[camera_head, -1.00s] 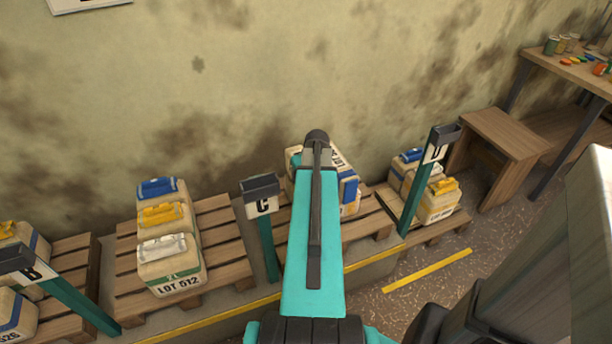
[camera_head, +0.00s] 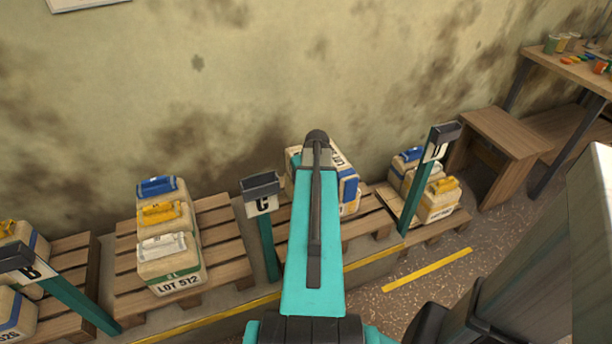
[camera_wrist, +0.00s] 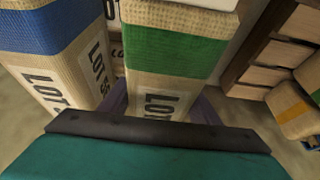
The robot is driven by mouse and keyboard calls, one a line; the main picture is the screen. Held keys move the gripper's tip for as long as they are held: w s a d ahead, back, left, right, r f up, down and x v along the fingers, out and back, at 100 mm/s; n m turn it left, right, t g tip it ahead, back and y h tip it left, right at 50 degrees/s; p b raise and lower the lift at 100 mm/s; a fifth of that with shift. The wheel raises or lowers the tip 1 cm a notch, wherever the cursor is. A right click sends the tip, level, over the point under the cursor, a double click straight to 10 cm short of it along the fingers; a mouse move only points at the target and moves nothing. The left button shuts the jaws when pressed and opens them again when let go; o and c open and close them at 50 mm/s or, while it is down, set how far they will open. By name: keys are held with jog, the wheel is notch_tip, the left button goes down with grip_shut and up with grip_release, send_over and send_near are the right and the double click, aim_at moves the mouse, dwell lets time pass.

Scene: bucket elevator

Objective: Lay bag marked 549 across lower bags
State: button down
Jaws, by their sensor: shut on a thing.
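A bag with a green band (camera_wrist: 165,50) and LOT print is in the middle of the wrist view. Its number is cut off by my gripper's dark edge, so I cannot read whether it is 549. My gripper (camera_wrist: 160,106) is shut on this bag, with purple fingers at its two sides. A blue-banded bag (camera_wrist: 62,50), also marked LOT, is close on its left. In the head view my gripper is hidden behind my teal arm. Bags with blue bands (camera_head: 348,185) show partly beside the arm, on the pallet (camera_head: 368,222) right of post C.
Post C (camera_head: 262,200) stands left of my arm and post D (camera_head: 430,175) right of it. Stacked bags (camera_head: 168,245) sit on the left pallet (camera_head: 225,235); more bags (camera_head: 438,200) are beside post D. A wall is behind, and a wooden bench (camera_head: 505,140) at right.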

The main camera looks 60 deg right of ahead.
jog(key=shift+f, duration=0.1)
dwell(0.4)
jog(key=c, duration=0.6)
grip_release()
jog(key=shift+o, duration=0.2)
jog(key=shift+f, duration=0.15)
jog(key=shift+v, duration=7.05)
jog(key=shift+s+f, duration=0.1)
